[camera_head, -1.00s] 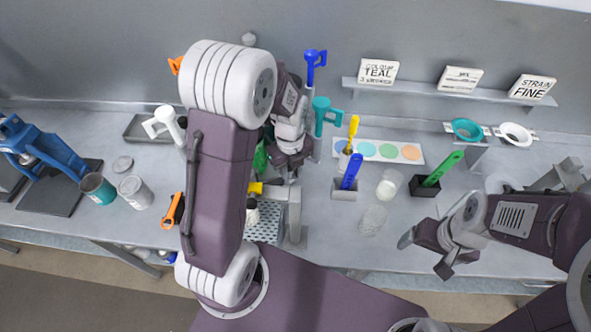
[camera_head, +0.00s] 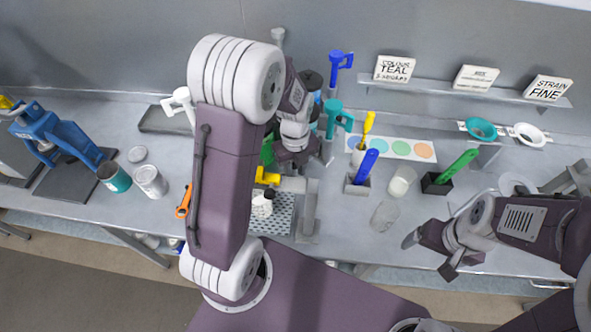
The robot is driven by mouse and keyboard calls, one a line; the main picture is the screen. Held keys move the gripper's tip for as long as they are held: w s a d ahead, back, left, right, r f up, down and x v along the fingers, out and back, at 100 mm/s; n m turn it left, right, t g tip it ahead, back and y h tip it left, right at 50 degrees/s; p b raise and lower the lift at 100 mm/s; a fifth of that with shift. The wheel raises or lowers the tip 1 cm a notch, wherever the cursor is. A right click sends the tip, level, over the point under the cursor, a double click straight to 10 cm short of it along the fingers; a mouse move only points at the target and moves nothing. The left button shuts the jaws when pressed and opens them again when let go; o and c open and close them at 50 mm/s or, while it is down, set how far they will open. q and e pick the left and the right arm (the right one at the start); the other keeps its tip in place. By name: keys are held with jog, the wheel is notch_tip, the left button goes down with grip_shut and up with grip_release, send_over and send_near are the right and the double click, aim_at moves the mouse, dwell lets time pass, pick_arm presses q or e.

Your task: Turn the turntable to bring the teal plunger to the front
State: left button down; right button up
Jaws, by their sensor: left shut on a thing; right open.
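The teal plunger (camera_head: 336,115) stands upright at the right side of the ring of plungers, just right of my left gripper. My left gripper (camera_head: 293,165) is shut, but its own wrist hides what it holds. The turntable is almost wholly hidden behind my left arm. Around it show a blue plunger (camera_head: 340,66) at the back right, a grey one (camera_head: 277,38) at the back and a white one (camera_head: 181,100) at the left. Bits of green (camera_head: 267,152) and yellow (camera_head: 267,177) show beside my arm. My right gripper (camera_head: 428,252) is open and empty over the front right.
A grey stand (camera_head: 308,215) and perforated plate (camera_head: 279,221) are at the front. Right of the ring are a blue-handled tool (camera_head: 366,166), glass jar (camera_head: 401,182) and green-handled tool (camera_head: 458,166). A shelf sign (camera_head: 394,69) reads "COLOUR TEAL". Cans (camera_head: 151,181) stand left.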

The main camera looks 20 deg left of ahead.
pick_arm(q)
jog(key=c, duration=1.4)
grip_release()
jog(key=shift+o, duration=1.4)
jog(key=shift+a+f, duration=0.1)
jog(key=shift+a, duration=0.05)
notch_tip(320, 180, up, 9)
jog(key=shift+r+b, duration=0.1)
jog(key=shift+b, duration=0.2)
